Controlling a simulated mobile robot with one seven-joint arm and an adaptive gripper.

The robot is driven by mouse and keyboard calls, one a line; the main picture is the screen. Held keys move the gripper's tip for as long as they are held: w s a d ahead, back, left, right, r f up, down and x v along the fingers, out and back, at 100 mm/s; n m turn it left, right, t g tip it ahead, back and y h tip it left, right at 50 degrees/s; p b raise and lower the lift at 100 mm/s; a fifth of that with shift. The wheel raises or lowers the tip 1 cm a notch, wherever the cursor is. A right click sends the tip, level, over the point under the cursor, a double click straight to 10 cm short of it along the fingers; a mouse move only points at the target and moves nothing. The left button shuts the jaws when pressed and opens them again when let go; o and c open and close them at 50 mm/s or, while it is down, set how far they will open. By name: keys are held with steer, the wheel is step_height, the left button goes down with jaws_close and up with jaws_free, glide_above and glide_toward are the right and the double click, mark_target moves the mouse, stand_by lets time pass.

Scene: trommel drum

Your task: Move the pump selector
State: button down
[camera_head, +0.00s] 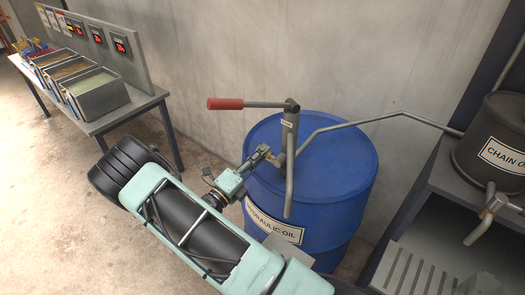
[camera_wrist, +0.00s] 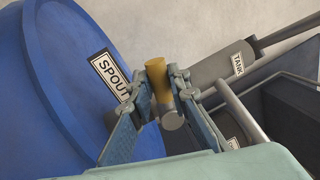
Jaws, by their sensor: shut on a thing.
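The pump selector (camera_wrist: 157,72) is a small brass-coloured lever with a grey round end, seen in the wrist view between the labels SPOUT on the left and TANK on the right. My gripper (camera_wrist: 160,82) is shut on it, with one finger on each side. In the head view my gripper (camera_head: 268,155) is at the base of the hand pump (camera_head: 290,135), on the near top side of the blue hydraulic oil drum (camera_head: 335,190). The selector is mostly hidden by my gripper there.
The pump's red handle (camera_head: 225,104) sticks out to the left above my arm. A grey pipe (camera_head: 385,117) runs right to the dark chain oil tank (camera_head: 495,145). A bench with metal bins (camera_head: 98,98) stands at the back left.

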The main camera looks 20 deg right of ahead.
steer(key=shift+f+n+t+y, duration=0.2)
steer(key=shift+f+n, duration=0.1)
steer(key=shift+n, duration=0.4)
steer(key=shift+f+n+t+y, duration=0.1)
steer(key=shift+f+n+t, duration=0.15)
steer(key=shift+n, duration=0.45)
steer(key=shift+f, duration=0.1)
steer(key=c, duration=1.8)
jaws_free()
steer(key=v, duration=1.2)
steer(key=shift+w, duration=0.1)
